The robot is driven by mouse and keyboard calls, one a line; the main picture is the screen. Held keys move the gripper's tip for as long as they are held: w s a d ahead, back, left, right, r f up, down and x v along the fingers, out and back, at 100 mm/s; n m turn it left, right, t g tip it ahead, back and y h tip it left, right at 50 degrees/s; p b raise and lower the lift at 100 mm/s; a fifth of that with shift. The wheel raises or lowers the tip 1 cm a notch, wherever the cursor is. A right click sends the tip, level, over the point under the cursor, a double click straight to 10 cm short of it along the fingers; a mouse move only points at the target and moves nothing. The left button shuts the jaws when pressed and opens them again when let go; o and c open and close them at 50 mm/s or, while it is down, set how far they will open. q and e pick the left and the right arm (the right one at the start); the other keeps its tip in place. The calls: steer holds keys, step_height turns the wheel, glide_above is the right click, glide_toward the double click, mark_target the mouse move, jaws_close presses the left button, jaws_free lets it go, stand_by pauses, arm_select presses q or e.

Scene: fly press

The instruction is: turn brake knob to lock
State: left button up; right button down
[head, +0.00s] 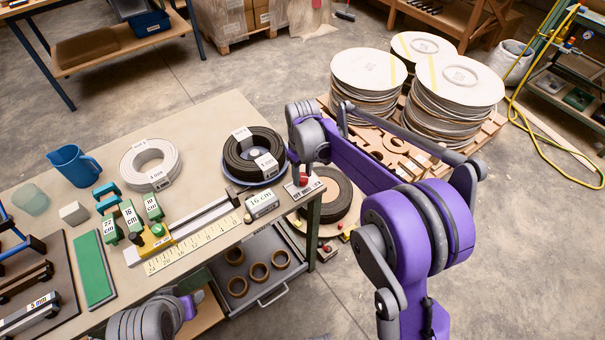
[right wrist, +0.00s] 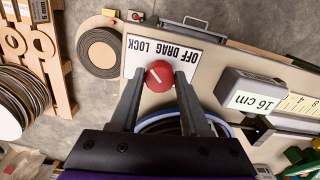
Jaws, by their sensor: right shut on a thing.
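The red brake knob (right wrist: 159,76) with a white pointer line sits by a white plate (right wrist: 190,58) reading OFF, DRAG and LOCK, upside down in the right wrist view. The line is slanted; I cannot tell which word it marks. My right gripper (right wrist: 160,84) has a finger on each side of the knob and is shut on it. In the head view the knob (head: 304,181) is at the bench's right corner, partly hidden under my right gripper (head: 303,176). Part of my left arm shows at the bottom left; its jaw state is unclear.
A black coil (head: 253,156) lies close left of the knob. A 16 cm block (head: 262,205) and a ruler (head: 194,244) lie nearby on the bench (head: 222,118). Stacked discs (head: 458,85) stand on a pallet behind my right arm.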

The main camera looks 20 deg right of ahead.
mark_target(303, 179)
steer(key=shift+c, duration=1.9)
jaws_free()
steer(key=shift+r, duration=0.15)
step_height(303, 179, up, 11)
steer(key=shift+f+p, duration=0.2)
steer(key=shift+p, duration=0.2)
steer(key=s+d+r+m+t+p, duration=0.2)
steer(key=s+r+m+t, duration=0.15)
steer(key=s, duration=0.95)
steer(key=s+f+m+t+p, duration=0.1)
steer(key=s+f, duration=0.1)
steer(key=s, duration=0.5)
steer(key=s+f+m+t, duration=0.1)
steer(key=s+f, duration=0.1)
steer(key=s, duration=0.4)
steer(key=shift+s+d+f+p, duration=0.3)
steer(key=shift+s+f+p, duration=0.1)
